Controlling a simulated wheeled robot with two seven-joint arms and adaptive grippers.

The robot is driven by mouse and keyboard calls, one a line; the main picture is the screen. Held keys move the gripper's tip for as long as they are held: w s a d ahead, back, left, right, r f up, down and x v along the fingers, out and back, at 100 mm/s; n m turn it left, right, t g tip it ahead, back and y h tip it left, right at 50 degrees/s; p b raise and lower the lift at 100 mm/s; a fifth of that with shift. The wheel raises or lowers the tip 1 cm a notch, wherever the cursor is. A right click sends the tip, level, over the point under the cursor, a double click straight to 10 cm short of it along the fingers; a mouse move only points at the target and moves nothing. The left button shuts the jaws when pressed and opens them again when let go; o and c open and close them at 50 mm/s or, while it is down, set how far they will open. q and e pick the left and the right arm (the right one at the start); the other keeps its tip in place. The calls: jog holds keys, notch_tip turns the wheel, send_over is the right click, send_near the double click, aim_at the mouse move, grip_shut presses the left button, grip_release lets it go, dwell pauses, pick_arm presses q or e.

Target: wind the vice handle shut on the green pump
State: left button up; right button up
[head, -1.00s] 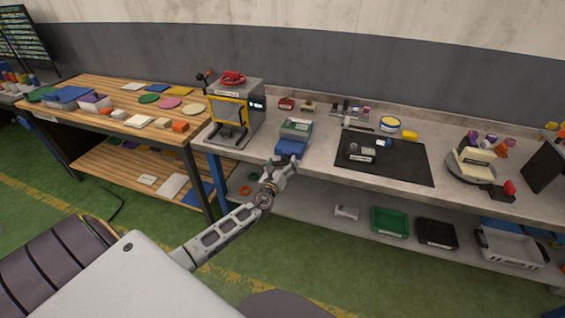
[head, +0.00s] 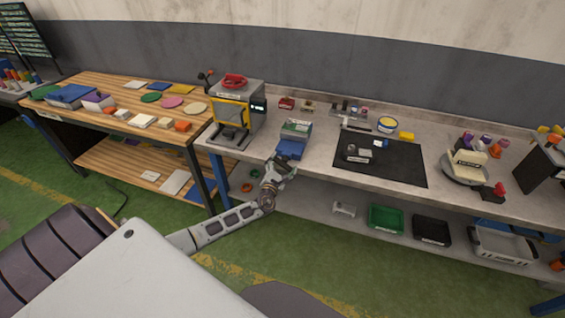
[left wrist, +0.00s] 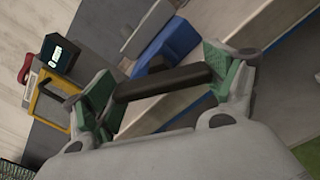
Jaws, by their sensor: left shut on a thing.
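The vice (head: 290,148), with a blue body, stands at the front edge of the grey bench; its blue part (left wrist: 172,45) also shows in the left wrist view. A grey-green block (head: 296,127) with a label sits at its top; I cannot tell for sure whether this is the green pump in the jaws. My left gripper (head: 282,166) is just in front of the vice. In the left wrist view its green-padded fingers are shut on the black vice handle (left wrist: 160,83), a bar spanning between them. The gap of the vice jaws is hidden. My right gripper is out of view.
A grey machine with a yellow frame (head: 231,112) stands left of the vice. A black mat (head: 400,165) lies to the right, with small parts on it. A lower shelf holds a green bin (head: 386,219) and a black bin (head: 432,230). A wooden table (head: 120,92) stands left.

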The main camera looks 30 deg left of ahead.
pick_arm(q)
jog(key=shift+s+f+m+p, duration=0.15)
jog(key=shift+m+p, duration=0.3)
jog(key=shift+m, duration=0.65)
jog(key=o, duration=0.8)
jog(key=shift+o, duration=0.3)
jog(key=v, duration=1.1)
jog(key=shift+s+d, duration=0.2)
jog(key=shift+s, duration=0.2)
jog(key=shift+n, duration=0.3)
